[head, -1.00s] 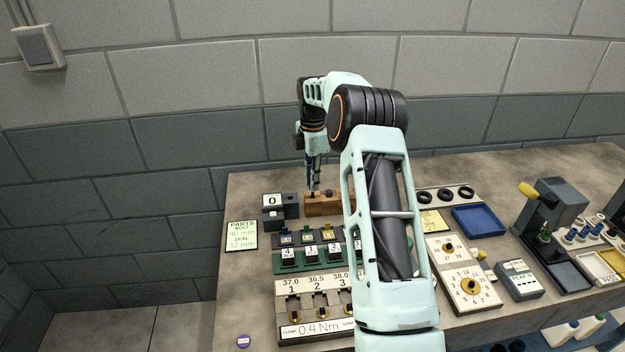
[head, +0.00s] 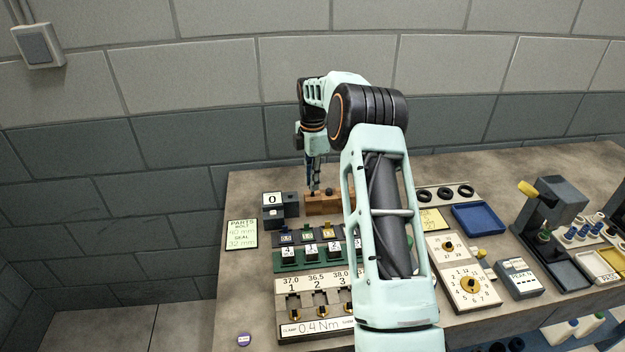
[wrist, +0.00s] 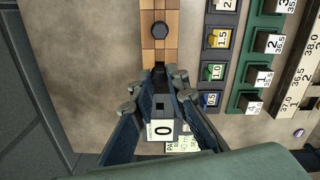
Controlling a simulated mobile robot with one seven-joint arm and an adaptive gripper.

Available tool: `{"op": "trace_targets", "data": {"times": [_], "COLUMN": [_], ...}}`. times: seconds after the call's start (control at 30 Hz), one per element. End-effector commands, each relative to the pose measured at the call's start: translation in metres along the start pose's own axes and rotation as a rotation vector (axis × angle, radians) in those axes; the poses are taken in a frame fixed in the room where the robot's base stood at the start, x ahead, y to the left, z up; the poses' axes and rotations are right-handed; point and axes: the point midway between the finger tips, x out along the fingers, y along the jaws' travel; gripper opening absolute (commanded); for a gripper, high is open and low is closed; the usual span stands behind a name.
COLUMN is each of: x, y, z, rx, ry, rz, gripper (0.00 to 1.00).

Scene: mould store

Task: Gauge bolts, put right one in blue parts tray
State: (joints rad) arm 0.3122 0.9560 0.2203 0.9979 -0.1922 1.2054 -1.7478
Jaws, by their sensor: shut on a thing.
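A wooden block (head: 318,206) stands at the back of the bench and also shows in the wrist view (wrist: 147,42). A dark hex-headed bolt (wrist: 160,31) stands in it, clear of my gripper. My gripper (head: 314,189) points down at the block's left end. In the wrist view its fingertips (wrist: 160,74) are shut on another dark bolt (wrist: 158,67), mostly hidden between them. I cannot tell whether this bolt is still seated. The gauge with a "0" display (head: 273,199) stands left of the block. The blue parts tray (head: 479,219) is empty, at the right.
A parts card (head: 241,234) lies at the left. Coloured numbered blocks (head: 309,253) and a slotted 37.0–38.0 board (head: 316,285) stand in front. Black rings (head: 445,193) lie behind the dials (head: 470,288). A press (head: 555,215) stands right of the tray.

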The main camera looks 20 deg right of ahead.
Motion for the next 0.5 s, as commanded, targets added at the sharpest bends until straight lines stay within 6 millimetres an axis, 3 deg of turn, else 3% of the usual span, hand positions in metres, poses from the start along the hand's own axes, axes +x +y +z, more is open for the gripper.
{"op": "trace_targets", "data": {"times": [0.5], "x": [0.0112], "y": [0.0001], "z": [0.0001], "rx": [0.000], "ry": [0.000], "rz": [0.000], "gripper": [0.00]}}
